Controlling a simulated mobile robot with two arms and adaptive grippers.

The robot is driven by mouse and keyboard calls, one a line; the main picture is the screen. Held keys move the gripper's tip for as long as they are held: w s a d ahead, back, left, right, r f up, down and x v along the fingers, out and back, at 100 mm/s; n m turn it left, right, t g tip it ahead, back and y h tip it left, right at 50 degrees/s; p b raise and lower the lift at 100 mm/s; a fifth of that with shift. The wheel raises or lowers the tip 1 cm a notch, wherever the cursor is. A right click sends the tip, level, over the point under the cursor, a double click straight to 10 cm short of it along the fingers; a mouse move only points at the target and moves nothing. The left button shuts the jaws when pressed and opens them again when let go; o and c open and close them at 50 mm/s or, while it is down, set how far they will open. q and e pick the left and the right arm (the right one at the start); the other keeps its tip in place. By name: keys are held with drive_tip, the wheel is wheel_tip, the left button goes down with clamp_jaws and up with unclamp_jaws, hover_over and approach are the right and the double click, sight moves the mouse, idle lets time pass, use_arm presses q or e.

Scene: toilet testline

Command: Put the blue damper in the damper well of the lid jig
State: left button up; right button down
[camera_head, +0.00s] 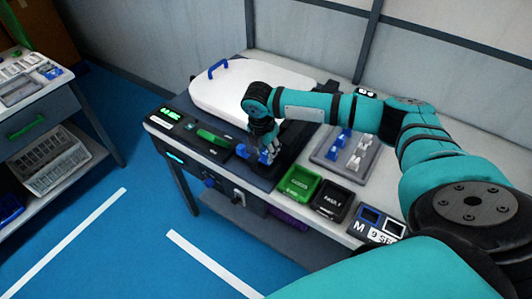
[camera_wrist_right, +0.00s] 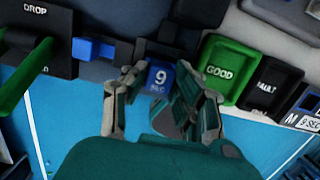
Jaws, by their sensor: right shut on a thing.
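My right gripper (camera_head: 267,148) is over the front part of the dark lid jig (camera_head: 285,168). The blue damper also shows in the head view (camera_head: 265,158) between the fingers. The dark jig body (camera_wrist_right: 180,22) lies just beyond the damper in the wrist view. I cannot make out the damper well, nor whether the damper touches the jig. My left gripper is not in view.
A white lid (camera_head: 245,88) with a blue handle lies on the jig. A blue slider (camera_wrist_right: 92,48) and a green DROP handle (camera_wrist_right: 28,75) are to the left. A green GOOD bin (camera_head: 299,181), a black FAULT bin (camera_head: 330,199) and a grey parts tray (camera_head: 330,155) are to the right.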

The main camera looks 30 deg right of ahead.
sight(265, 153)
drive_tip(key=shift+f, duration=0.95)
drive_tip(key=shift+f, duration=0.2)
drive_tip(key=shift+f, duration=0.4)
drive_tip(key=c, duration=1)
unclamp_jaws()
drive_tip(key=shift+c, duration=0.2)
drive_tip(key=shift+r, duration=0.15)
wheel_tip(265, 153, up, 13)
drive_tip(key=a, duration=0.1)
drive_tip(key=shift+s+a+b, duration=0.35)
drive_tip(key=shift+a+b, duration=0.05)
